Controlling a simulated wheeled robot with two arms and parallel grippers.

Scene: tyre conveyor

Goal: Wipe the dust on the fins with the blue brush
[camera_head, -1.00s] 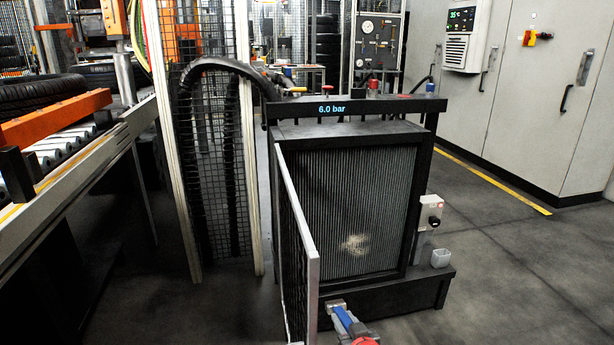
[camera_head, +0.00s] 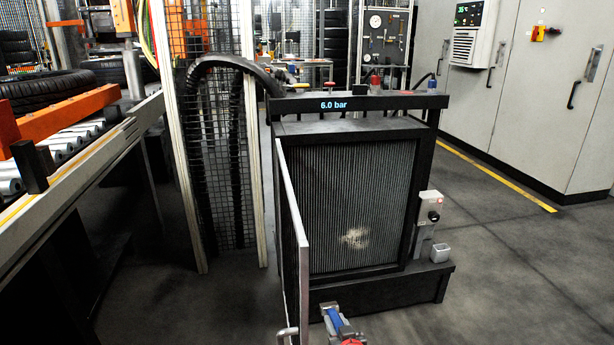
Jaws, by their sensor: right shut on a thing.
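The dark fin panel (camera_head: 363,190) stands upright in a black frame, with vertical fins. A pale dust patch (camera_head: 355,238) lies on its lower middle. My right gripper (camera_head: 330,311) is at the bottom edge of the view, in front of the unit's base and below the dust, apart from the fins. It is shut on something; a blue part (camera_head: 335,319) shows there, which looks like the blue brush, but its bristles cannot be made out. My left gripper is not in view.
A switch box (camera_head: 430,207) and a small grey cup (camera_head: 440,252) are on the unit's right side. A tyre conveyor (camera_head: 85,165) is at left. Floor at right is clear.

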